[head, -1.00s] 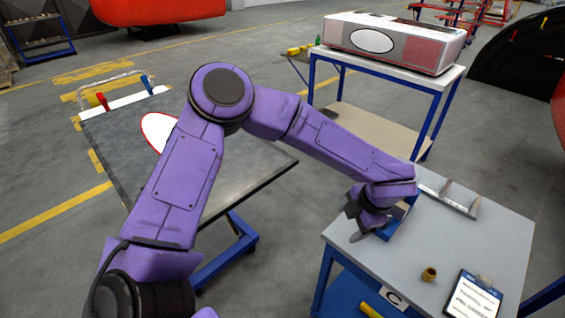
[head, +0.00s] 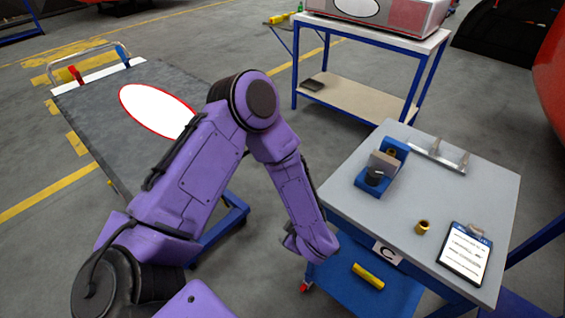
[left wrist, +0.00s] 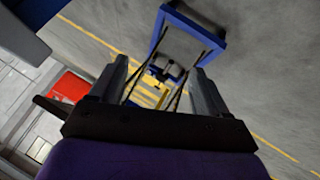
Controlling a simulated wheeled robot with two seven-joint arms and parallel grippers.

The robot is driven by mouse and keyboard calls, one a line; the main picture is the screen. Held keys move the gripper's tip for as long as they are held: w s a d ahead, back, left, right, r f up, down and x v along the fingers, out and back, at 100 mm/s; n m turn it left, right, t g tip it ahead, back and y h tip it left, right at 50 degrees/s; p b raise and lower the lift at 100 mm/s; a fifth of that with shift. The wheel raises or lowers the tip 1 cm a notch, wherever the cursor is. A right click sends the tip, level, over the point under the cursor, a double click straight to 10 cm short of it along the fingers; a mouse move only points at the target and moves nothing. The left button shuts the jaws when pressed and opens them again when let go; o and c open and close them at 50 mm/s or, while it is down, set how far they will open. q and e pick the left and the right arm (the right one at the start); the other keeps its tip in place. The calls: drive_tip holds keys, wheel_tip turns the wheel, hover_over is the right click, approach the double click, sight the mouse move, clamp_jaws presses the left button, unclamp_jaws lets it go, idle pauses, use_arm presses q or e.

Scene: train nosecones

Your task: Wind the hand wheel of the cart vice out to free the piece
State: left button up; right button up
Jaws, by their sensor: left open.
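The blue cart vice (head: 393,178) stands on the grey top of cart C (head: 345,197). Its black hand wheel (head: 374,176) faces the front-left of the cart. A pale brownish block (head: 384,160) sits behind the wheel, with a small darker piece (head: 391,152) partly hidden behind it in the vice. My left gripper (head: 292,243) hangs left of the cart's front edge, below the top and clear of the vice. In the left wrist view its two fingers (left wrist: 160,82) are apart with nothing between them. My right gripper is not seen.
A brass bush (head: 423,227), a clipboard (head: 465,252) and a metal bracket with upright pins (head: 438,158) lie on the cart top. A yellow cylinder (head: 368,275) lies on the blue lower shelf. A dark-topped table (head: 95,115) stands at left.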

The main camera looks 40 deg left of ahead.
use_arm(q)
drive_tip(key=s+f+m, duration=0.1)
drive_tip(key=f, duration=0.1)
drive_tip(key=s+a+f+m, duration=0.1)
drive_tip(key=s+f, duration=0.1)
drive_tip(key=shift+s+m+t+b, duration=0.1)
drive_tip(key=shift+m+t+b, duration=0.2)
drive_tip(key=shift+m+b, duration=0.1)
